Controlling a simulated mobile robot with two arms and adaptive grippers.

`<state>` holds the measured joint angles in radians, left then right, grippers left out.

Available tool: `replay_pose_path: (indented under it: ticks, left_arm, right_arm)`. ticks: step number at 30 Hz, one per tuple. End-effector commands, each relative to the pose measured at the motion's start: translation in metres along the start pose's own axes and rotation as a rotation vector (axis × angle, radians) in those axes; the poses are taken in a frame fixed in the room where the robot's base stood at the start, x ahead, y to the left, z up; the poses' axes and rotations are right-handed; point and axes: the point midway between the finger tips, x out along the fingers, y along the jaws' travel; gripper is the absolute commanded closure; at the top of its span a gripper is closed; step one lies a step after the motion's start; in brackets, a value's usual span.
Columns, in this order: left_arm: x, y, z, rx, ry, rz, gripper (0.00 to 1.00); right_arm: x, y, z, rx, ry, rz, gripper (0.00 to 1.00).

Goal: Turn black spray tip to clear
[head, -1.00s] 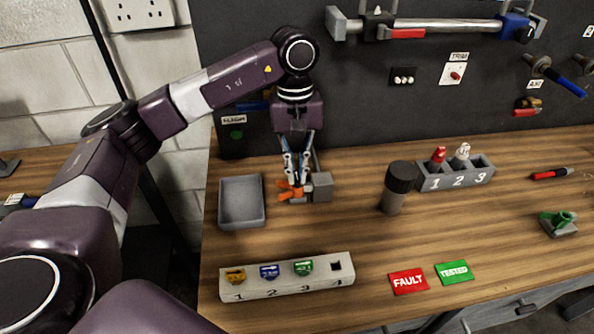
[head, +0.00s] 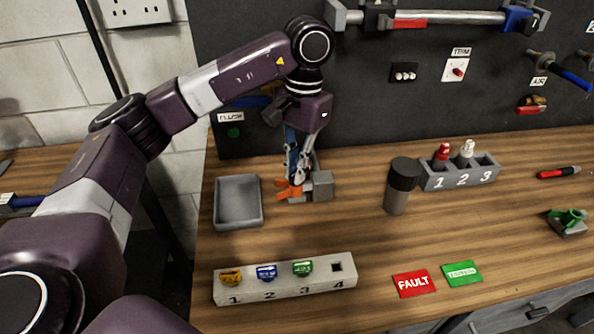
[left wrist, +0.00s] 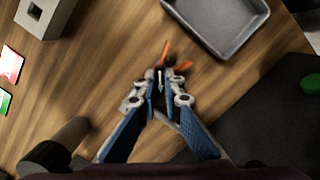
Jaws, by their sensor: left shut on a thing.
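My left gripper (head: 296,178) points down at a small orange winged piece (head: 287,190), beside a grey block on the bench. Its fingers are closed in on this piece. In the left wrist view the fingertips (left wrist: 165,80) meet around a small dark part, with orange wings (left wrist: 165,48) sticking out beyond them. I take this to be the spray tip; its black body is mostly hidden by the fingers, and its exact angle cannot be told. The grey block (head: 322,185) stands just right of the fingertips. My right gripper is not in view.
A grey tray (head: 238,224) lies left of the gripper. A numbered holder (head: 285,286) with coloured tips is in front. A black-topped cylinder (head: 396,200) and a numbered rack (head: 459,176) stand right. FAULT (head: 413,283) and TESTED (head: 461,273) cards lie at the front.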

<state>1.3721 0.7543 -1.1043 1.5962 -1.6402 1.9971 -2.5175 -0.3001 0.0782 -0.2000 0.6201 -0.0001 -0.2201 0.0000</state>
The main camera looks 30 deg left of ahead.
Motion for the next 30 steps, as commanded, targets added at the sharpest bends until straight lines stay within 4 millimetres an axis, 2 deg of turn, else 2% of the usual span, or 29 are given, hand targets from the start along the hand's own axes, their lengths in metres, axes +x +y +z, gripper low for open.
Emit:
replay_pose_path:
  ticks: [8,18,25,26,30]
  left_arm:
    - [0.005,-0.001,0.003,0.025,-0.015,-0.008,1.0]
    - [0.005,-0.002,0.003,0.373,-0.015,-0.048,1.0]
    - [0.004,-0.002,0.003,0.395,-0.015,-0.051,1.0]
    - [0.004,-0.002,0.003,0.395,-0.015,-0.051,0.92]
    - [0.004,-0.002,0.002,0.393,-0.012,-0.05,0.76]
  right_arm:
    - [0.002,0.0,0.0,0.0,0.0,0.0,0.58]
    - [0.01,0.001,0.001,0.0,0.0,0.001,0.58]
    - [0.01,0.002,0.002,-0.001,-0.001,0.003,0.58]
    - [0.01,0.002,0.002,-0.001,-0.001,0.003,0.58]
    - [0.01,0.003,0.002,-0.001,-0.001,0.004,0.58]
